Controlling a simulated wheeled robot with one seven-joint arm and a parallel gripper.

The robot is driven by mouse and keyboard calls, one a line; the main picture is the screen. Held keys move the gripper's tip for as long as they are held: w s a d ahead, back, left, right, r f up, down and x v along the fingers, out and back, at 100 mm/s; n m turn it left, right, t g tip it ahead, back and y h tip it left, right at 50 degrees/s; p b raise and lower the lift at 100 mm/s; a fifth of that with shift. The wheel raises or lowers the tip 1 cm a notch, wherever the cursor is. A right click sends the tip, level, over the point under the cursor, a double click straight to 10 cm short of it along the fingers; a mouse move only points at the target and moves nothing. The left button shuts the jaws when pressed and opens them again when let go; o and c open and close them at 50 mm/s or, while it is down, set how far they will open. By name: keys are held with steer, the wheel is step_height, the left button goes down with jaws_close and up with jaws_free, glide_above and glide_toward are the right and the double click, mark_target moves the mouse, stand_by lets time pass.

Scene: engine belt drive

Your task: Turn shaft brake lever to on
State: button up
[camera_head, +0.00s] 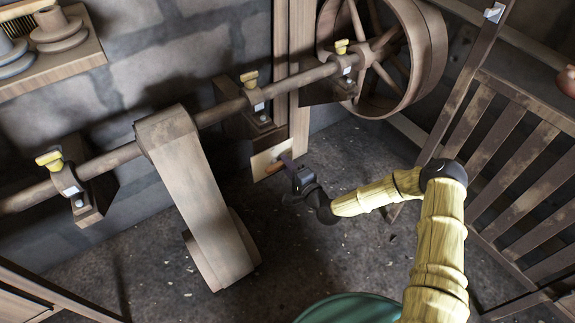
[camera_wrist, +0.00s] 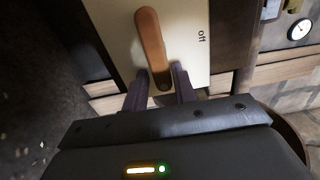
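The shaft brake lever is an orange-brown handle (camera_wrist: 151,42) on a cream plate (camera_wrist: 196,50). The word "off" is printed on the plate, to the right of the lever in the wrist view. In the head view the lever (camera_head: 277,168) and its plate (camera_head: 262,160) sit low at the foot of a wooden post. The head view shows my gripper (camera_head: 296,177) at the plate from the right.
A long shaft (camera_head: 222,110) runs above the plate through several bearing blocks with yellow-topped parts. A wide belt (camera_head: 205,200) hangs left of the lever. A spoked wheel (camera_head: 385,55) is above right, and a slatted wooden fence (camera_head: 500,160) stands right. A gauge (camera_wrist: 299,29) shows in the wrist view.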

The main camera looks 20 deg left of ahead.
steer(key=shift+o, duration=0.9)
steer(key=shift+r, duration=0.1)
steer(key=p+v, duration=0.4)
steer(key=v, duration=1.3)
steer(key=shift+s+p, duration=0.2)
steer(key=shift+p, duration=0.15)
steer(key=shift+d, duration=0.1)
